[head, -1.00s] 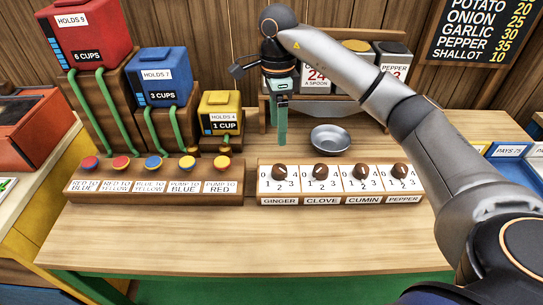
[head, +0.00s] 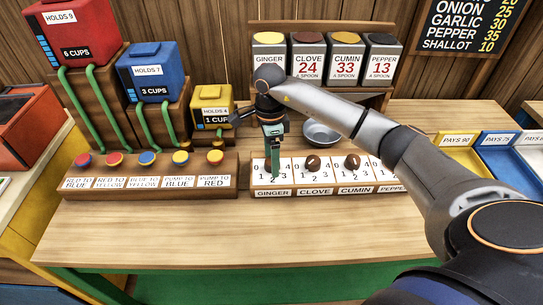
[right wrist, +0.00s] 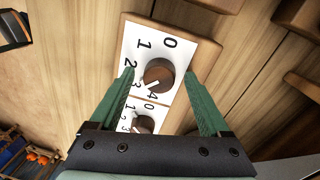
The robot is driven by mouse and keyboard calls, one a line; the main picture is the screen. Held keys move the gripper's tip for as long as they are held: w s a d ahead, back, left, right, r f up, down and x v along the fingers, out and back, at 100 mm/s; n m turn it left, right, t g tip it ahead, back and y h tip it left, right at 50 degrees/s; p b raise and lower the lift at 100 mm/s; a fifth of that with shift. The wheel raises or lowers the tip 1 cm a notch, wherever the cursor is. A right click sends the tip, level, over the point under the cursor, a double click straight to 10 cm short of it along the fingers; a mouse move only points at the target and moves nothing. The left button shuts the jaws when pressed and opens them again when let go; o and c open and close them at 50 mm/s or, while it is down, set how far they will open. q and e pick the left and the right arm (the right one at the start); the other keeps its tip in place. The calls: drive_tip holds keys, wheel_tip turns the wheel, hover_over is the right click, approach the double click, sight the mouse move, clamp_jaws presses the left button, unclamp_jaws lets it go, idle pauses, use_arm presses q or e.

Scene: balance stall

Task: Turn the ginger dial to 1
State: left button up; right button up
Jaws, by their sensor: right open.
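The ginger dial is the leftmost on the white dial panel (head: 258,181), above the GINGER label; my right gripper hides its knob in the head view. In the right wrist view its round brown knob (right wrist: 158,74) sits on a white face with numbers, its white mark on the side near the 3 and 4. My right gripper (head: 275,172) is open, pointing down over this dial. In the right wrist view its green fingers (right wrist: 160,72) stand on either side of the knob, with gaps. I cannot tell their height above the panel. My left gripper is not in view.
The clove knob (head: 312,164) and cumin knob (head: 352,163) stand close to the right. A metal bowl (head: 322,133) is just behind the panel. A button panel (head: 150,186) lies to the left. The front of the counter (head: 250,235) is clear.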

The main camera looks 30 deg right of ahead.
clamp_jaws()
idle(0.5)
drive_tip(key=shift+m, duration=0.3)
drive_tip(key=m, duration=0.3)
drive_tip(key=shift+m, duration=0.3)
drive_tip(key=m, duration=0.4)
drive_tip(key=shift+d+r+m+y+p, duration=0.1)
drive_tip(key=shift+m+y+p, duration=0.2)
drive_tip(key=m, duration=0.4)
drive_tip(key=shift+t+p, duration=0.3)
drive_tip(key=shift+t, duration=0.1)
drive_tip(key=shift+s+m+p, duration=0.1)
drive_tip(key=shift+m+p, duration=0.25)
drive_tip(key=shift+m, duration=2.15)
